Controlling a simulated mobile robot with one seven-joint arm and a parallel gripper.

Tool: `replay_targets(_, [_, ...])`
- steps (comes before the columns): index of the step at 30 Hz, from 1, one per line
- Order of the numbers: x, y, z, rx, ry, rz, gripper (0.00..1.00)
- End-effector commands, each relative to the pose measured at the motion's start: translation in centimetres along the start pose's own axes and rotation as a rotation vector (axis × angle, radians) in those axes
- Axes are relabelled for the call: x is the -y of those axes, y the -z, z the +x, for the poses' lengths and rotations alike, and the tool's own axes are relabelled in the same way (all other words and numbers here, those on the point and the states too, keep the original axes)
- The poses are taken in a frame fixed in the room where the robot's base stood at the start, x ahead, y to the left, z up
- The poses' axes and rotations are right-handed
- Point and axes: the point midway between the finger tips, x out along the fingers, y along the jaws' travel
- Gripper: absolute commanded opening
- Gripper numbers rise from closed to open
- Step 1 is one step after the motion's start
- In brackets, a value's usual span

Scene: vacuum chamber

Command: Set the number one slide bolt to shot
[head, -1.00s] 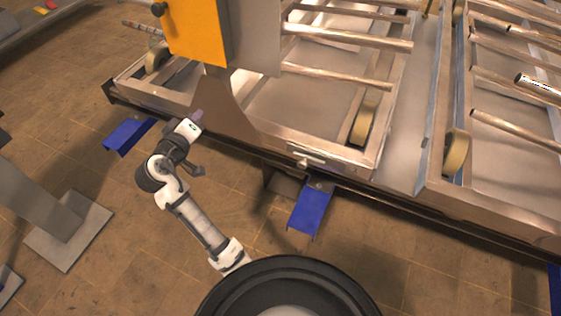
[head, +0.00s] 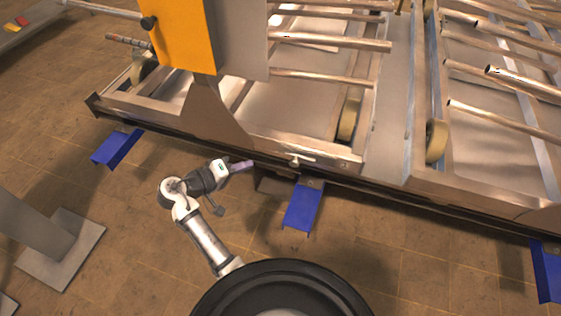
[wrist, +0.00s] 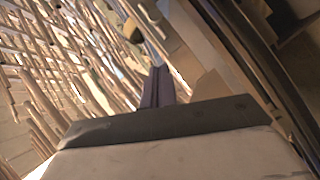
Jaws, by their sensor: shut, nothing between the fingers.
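A small slide bolt (head: 298,160) with a light handle sits on the front rail of the metal frame, right of the orange box's bracket. I cannot read a number on it or tell its position. My gripper (head: 251,164) is shut and empty, in front of the rail and a little left of the bolt, apart from it as far as I can see. In the wrist view my gripper's dark purple fingers (wrist: 157,88) are together, pointing toward the frame. The bolt cannot be made out in the wrist view.
An orange box (head: 183,35) with a black knob stands on a bracket above the rail. Blue feet (head: 302,207) stick out below the frame. Metal rods (head: 330,40) and rollers lie behind the rail. A grey post base (head: 62,250) stands at left. The floor in front is clear.

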Motion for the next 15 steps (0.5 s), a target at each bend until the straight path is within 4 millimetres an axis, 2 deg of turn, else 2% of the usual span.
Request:
replay_targets(14, [-0.2,-0.1,9.4,0.004,-0.001,0.0,0.0])
replay_targets(15, [-0.2,-0.6,9.9,0.007,0.002,-0.001,0.0])
